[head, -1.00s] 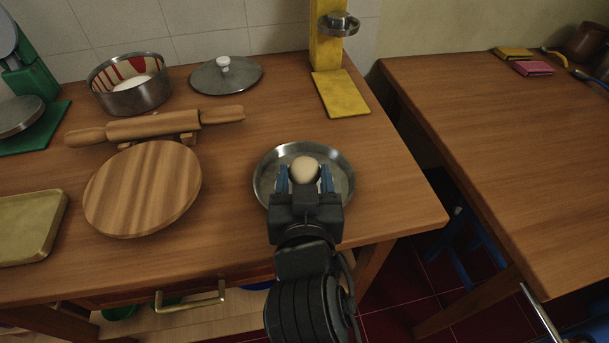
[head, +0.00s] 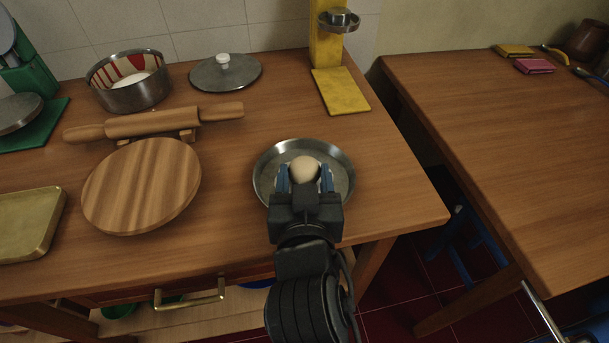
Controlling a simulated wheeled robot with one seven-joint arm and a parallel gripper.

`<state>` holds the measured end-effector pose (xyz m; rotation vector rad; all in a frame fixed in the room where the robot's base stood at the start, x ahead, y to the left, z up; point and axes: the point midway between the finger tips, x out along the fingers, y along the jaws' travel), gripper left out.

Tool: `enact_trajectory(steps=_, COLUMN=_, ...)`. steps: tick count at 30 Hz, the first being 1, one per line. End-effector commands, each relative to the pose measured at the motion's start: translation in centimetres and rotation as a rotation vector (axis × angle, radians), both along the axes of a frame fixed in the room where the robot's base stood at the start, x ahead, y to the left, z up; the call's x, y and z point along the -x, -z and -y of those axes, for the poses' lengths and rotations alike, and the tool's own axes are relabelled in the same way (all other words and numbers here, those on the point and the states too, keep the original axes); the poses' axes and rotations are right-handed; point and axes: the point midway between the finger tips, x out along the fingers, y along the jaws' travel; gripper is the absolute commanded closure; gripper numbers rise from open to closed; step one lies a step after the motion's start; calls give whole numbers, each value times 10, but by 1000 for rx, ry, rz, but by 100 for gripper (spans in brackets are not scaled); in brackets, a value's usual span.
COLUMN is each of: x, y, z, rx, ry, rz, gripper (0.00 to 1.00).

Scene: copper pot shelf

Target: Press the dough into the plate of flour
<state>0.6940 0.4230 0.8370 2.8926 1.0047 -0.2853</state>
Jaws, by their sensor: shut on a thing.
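The dough (head: 305,169) is a small pale ball in the head view. My gripper (head: 305,178) is shut on it, with one blue fingertip on each side. The plate (head: 341,160) is a round, shallow metal dish near the right front of the wooden table. The dough and fingertips appear over the middle of the plate. I cannot tell whether the dough touches the plate's bottom. My gripper hides the plate's front part, and flour is hard to make out in it.
A round wooden board (head: 142,187), a rolling pin (head: 150,122) on a rest and a brass-coloured tray (head: 28,225) lie to the left. A pot (head: 130,82), a lid (head: 225,72) and a yellow stand (head: 340,92) are behind. Bare table surrounds the plate.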

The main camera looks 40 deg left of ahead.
Motion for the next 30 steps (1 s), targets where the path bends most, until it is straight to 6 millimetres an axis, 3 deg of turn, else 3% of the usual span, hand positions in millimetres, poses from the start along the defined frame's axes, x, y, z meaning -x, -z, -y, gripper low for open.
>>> enact_trajectory(steps=16, x=1, y=3, z=0, rx=5, ry=1, rz=-8, gripper=74)
enact_trajectory(steps=30, x=0, y=-32, z=0, rx=2, ry=0, rz=-3, gripper=74)
